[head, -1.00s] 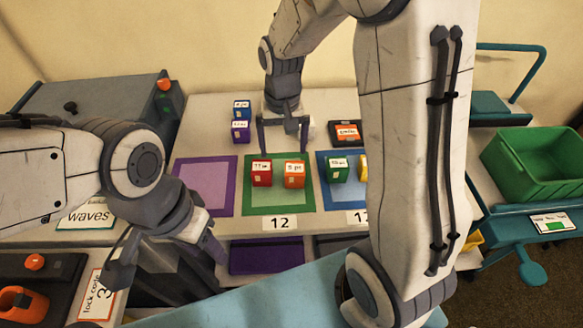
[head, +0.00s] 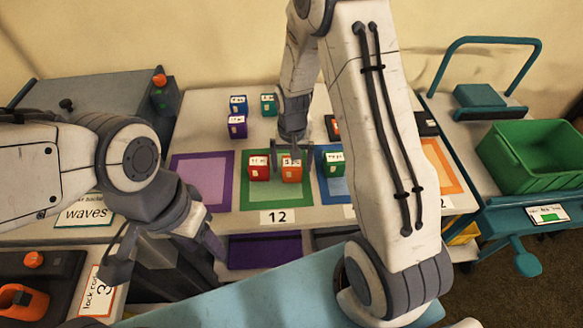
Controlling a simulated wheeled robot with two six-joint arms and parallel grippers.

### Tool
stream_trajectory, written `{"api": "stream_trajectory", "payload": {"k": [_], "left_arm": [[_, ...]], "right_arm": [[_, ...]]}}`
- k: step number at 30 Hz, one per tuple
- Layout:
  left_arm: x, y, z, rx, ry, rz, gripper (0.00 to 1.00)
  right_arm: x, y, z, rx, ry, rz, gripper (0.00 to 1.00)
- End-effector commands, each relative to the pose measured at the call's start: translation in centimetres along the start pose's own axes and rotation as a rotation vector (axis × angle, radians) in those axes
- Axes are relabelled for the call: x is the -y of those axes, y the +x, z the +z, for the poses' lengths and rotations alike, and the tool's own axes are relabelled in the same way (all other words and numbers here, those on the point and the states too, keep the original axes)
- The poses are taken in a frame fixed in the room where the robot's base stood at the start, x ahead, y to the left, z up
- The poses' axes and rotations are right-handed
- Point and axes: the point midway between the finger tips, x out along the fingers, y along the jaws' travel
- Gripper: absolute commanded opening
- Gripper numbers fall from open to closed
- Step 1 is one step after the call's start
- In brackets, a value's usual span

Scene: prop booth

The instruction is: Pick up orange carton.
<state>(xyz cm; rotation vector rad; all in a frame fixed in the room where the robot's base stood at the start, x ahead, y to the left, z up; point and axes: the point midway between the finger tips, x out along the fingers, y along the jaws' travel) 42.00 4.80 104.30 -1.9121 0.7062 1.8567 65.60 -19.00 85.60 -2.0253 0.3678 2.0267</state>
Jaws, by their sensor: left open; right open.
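The orange carton (head: 291,171) stands upright on the green-bordered mat (head: 247,200), just right of a red carton (head: 259,168). My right gripper (head: 291,154) is open and comes down from behind at the orange carton, its fingers near the carton's top. I cannot tell whether they touch it. My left gripper (head: 165,262) is open and empty at the lower left, well away from the cartons.
A green carton (head: 334,163) stands on the blue mat close to the right. Blue (head: 238,105), purple (head: 237,127) and teal (head: 268,104) cartons stand behind. The purple mat (head: 176,180) is empty. A green bin (head: 535,150) sits on a cart at right.

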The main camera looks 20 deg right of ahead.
Motion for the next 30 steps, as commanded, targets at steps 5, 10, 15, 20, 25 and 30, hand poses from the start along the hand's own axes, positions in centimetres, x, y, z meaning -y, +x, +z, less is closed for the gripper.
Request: {"api": "stream_trajectory", "payload": {"k": [5,10,15,20,25,30], "left_arm": [[0.0,0.0,0.0,0.000,0.000,0.000,0.50],[0.0,0.0,0.0,0.000,0.000,0.000,0.50],[0.0,0.0,0.0,0.000,0.000,0.000,0.50],[0.0,0.0,0.0,0.000,0.000,0.000,0.50],[0.0,0.1,0.0,0.000,0.000,0.000,0.50],[0.0,0.3,0.0,0.000,0.000,0.000,0.50]], "right_arm": [[0.0,0.2,0.0,-0.001,0.000,0.000,1.00],[0.0,0.2,0.0,-0.001,0.000,0.000,0.66],[0.0,0.2,0.0,-0.001,0.000,0.000,0.06],[0.0,0.2,0.0,-0.001,0.000,0.000,0.06],[0.0,-0.3,-0.1,-0.003,0.000,-0.001,0.06],[0.0,-2.1,-0.1,-0.005,0.000,-0.002,0.06]]}}
